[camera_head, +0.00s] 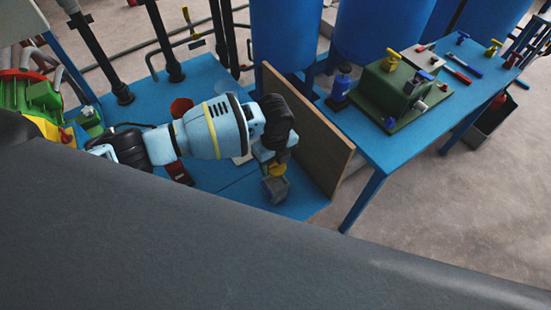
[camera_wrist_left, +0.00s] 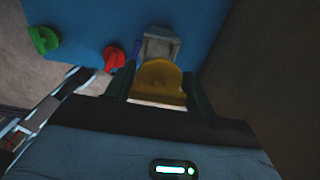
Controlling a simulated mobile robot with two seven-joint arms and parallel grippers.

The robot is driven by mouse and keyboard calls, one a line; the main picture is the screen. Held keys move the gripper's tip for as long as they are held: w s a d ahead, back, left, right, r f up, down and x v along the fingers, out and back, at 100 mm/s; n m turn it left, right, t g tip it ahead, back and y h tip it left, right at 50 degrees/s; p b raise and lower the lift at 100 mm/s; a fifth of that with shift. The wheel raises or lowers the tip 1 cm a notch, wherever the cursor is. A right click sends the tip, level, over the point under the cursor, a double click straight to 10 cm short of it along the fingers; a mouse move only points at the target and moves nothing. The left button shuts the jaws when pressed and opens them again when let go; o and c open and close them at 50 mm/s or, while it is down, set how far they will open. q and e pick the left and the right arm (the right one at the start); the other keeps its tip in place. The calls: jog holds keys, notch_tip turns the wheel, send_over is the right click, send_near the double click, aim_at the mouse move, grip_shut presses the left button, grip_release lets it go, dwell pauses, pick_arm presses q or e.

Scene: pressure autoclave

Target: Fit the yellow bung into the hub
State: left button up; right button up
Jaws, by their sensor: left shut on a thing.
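My left gripper (camera_head: 273,158) reaches in from the left over the blue table and points down. It is shut on the yellow bung (camera_head: 277,170), which also shows between the two dark fingers in the left wrist view (camera_wrist_left: 160,78). The grey hub (camera_head: 276,189) is a blocky piece directly below the bung, near the table's front right corner. In the left wrist view the hub (camera_wrist_left: 160,44) shows just beyond the bung, in line with it. The bung covers the hub's near part, so I cannot tell whether it has entered. My right gripper is not in view.
A brown upright board (camera_head: 318,140) stands close right of the gripper. Red (camera_wrist_left: 114,58) and green (camera_wrist_left: 44,40) knobs lie left of the hub in the wrist view. A green valve block (camera_head: 398,88) sits on the right table. Blue tanks (camera_head: 285,35) stand behind.

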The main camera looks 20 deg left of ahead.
aim_at(275, 171)
pick_arm(q)
jog(key=shift+f+b, duration=0.8)
jog(key=shift+f, duration=1.5)
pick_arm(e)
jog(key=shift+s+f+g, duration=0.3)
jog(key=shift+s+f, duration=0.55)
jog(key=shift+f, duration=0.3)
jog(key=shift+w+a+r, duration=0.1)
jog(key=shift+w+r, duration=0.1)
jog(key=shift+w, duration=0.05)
pick_arm(q)
jog(key=shift+p, duration=0.3)
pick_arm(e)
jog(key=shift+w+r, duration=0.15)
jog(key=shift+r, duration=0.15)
pick_arm(q)
jog(key=shift+f, duration=0.5)
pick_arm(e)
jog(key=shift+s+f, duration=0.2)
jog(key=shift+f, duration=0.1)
pick_arm(q)
jog(key=shift+r, duration=0.1)
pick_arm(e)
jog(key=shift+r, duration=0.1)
pick_arm(q)
jog(key=shift+r, duration=0.15)
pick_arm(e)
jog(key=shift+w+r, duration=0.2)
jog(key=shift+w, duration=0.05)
